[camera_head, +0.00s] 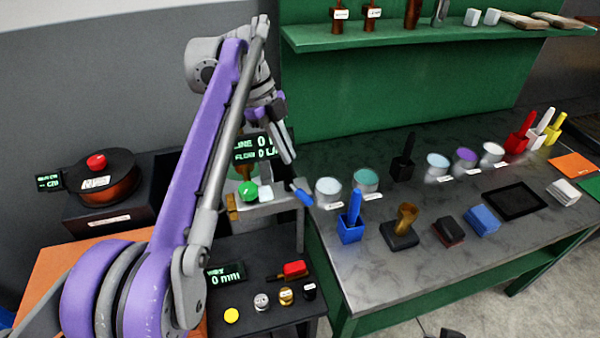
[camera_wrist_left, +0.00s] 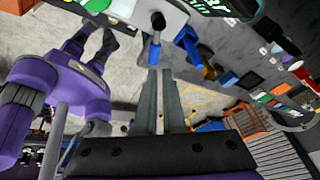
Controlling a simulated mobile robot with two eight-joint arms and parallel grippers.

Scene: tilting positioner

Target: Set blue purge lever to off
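The blue purge lever (camera_head: 303,196) sticks out at the right end of a grey box (camera_head: 272,207), angled down to the right. In the left wrist view what looks like the same lever (camera_wrist_left: 154,54) hangs from a black knob on the white box (camera_wrist_left: 125,12). My left gripper (camera_head: 289,158) is above and slightly left of the lever in the head view, pointing down. Its two fingers (camera_wrist_left: 162,75) are slightly apart, with nothing clearly gripped. The lever's end is near the fingertips; contact cannot be told. My right gripper is not clearly seen.
A green display (camera_head: 262,147) stands behind the box, and a green knob (camera_head: 247,190) is on its left. A blue holder (camera_head: 350,234), cups and blocks crowd the workbench (camera_head: 365,280) to the right. Several coloured buttons and a red lever (camera_head: 294,268) are below.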

